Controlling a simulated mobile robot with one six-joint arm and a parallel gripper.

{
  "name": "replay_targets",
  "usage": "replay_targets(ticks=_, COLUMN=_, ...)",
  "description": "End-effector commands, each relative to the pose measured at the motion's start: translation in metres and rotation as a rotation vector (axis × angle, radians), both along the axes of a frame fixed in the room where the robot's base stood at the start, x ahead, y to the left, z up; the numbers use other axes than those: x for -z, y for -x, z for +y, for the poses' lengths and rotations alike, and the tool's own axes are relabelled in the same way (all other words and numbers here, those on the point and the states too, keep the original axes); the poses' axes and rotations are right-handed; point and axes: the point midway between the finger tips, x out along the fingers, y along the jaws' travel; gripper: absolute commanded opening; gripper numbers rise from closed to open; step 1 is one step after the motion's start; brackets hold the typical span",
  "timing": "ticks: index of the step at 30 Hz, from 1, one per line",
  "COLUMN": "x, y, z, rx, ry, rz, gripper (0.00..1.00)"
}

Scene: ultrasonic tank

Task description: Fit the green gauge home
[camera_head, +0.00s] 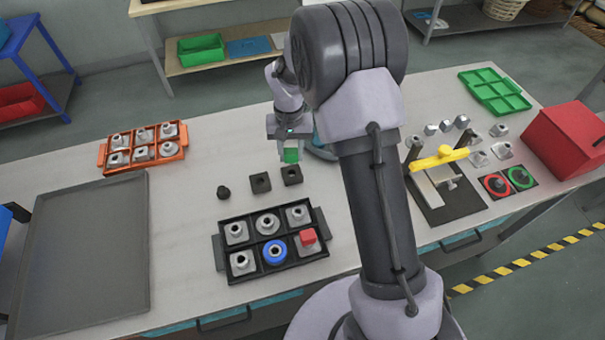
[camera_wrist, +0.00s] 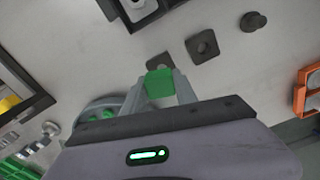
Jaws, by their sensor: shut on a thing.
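My gripper (camera_head: 291,142) is shut on a green block (camera_head: 291,156), which I take to be the green gauge. It hangs above the table, behind the dark square blocks. In the wrist view the green block (camera_wrist: 159,85) sits between the fingertips, and its lower end is hard to make out. Two dark square blocks with holes, one at the left (camera_head: 261,182) and one at the right (camera_head: 291,175), stand on the table. One also shows clearly in the wrist view (camera_wrist: 203,46); the other is partly hidden behind the held block.
A black tray (camera_head: 219,262) holds silver fittings, one with a blue ring and one with a red block. A small dark knob (camera_head: 223,192) stands nearby. An orange tray (camera_head: 102,155), a yellow-handled clamp fixture (camera_head: 436,158) and a red box (camera_head: 568,140) stand around.

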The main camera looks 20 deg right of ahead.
Motion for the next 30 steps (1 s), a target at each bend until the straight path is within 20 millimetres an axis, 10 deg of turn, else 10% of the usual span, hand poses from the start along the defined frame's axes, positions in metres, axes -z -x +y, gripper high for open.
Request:
replay_targets(ticks=20, x=0.065, y=-0.017, z=0.0, rx=-0.003, ry=-0.001, rz=-0.001, gripper=0.0)
replay_targets(ticks=30, x=0.066, y=-0.017, z=0.0, rx=-0.003, ry=0.0, rz=-0.002, gripper=0.0)
